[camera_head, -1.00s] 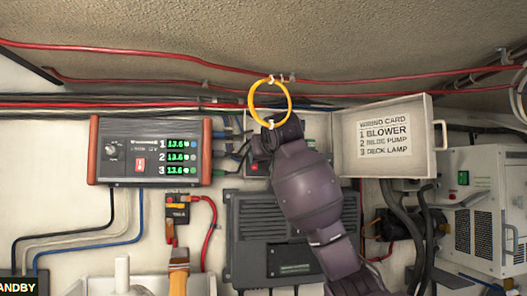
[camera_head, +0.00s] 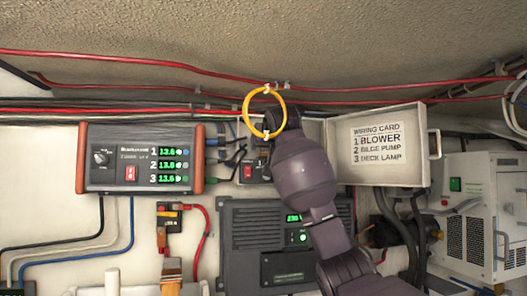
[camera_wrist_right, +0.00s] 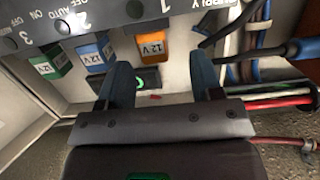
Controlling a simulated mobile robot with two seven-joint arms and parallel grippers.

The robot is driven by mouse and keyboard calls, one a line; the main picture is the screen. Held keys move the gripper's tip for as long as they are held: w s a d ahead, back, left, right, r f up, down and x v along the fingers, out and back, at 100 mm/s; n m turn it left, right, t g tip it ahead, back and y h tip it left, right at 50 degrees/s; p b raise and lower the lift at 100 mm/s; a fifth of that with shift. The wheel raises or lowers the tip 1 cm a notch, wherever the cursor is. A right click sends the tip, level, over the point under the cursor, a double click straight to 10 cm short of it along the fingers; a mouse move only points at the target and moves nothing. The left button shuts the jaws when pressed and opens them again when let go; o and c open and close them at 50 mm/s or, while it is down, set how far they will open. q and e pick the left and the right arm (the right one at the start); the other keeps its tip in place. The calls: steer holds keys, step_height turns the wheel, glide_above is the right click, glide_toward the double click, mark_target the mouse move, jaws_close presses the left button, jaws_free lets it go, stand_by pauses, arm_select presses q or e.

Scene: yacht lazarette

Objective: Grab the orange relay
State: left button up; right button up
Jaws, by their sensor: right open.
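The orange relay (camera_wrist_right: 153,48), marked 12 V, sits at the panel in the right wrist view, just beyond my right gripper (camera_wrist_right: 160,66). The gripper is open, with one blue finger to each side of the relay's line. The left finger is near the blue relay (camera_wrist_right: 95,52). I cannot tell whether either finger touches a relay. A green relay (camera_wrist_right: 50,62) sits further left. In the head view my right wrist covers most of the open wiring box, and the relays are hidden there. My left gripper is not in view.
The open lid (camera_head: 342,150) with the wiring card stands to the right. A meter unit (camera_head: 140,180) is to the left. Cables (camera_wrist_right: 280,102) run close beside the right finger.

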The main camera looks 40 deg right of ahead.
steer(key=x, duration=0.1)
steer(key=p+x, duration=0.1)
steer(key=x, duration=0.1)
steer(key=shift+w+d, duration=0.1)
steer(key=shift+d, duration=0.35)
steer(key=shift+w, duration=0.25)
steer(key=c, duration=1)
